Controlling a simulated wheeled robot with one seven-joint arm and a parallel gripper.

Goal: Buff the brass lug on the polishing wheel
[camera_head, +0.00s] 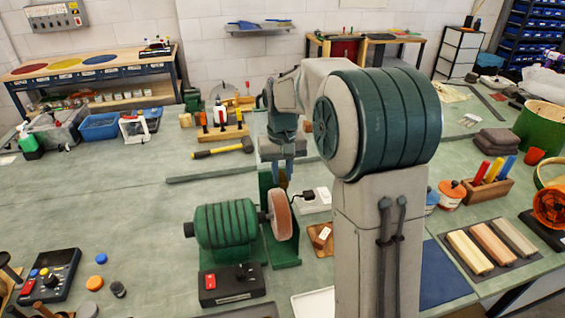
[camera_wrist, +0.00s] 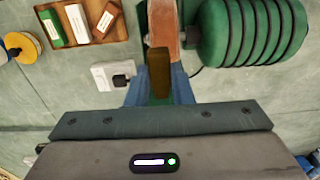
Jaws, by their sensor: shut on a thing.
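The brass lug (camera_wrist: 158,68) is a short brown-gold block. It stands between the two blue fingers of my gripper (camera_wrist: 159,80) in the wrist view, and the gripper is shut on it. The polishing wheel (camera_wrist: 163,22) is a tan disc just beyond the lug's far end. Whether the two touch, I cannot tell. In the head view the wheel (camera_head: 280,214) sits on the right end of the ribbed green motor (camera_head: 226,223).
A switch box (camera_head: 231,284) stands in front of the motor. A white socket box (camera_head: 316,200) with a black plug lies right of the wheel. A wooden tray (camera_head: 320,238) of small bars is nearby. The bench's left side has free room.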

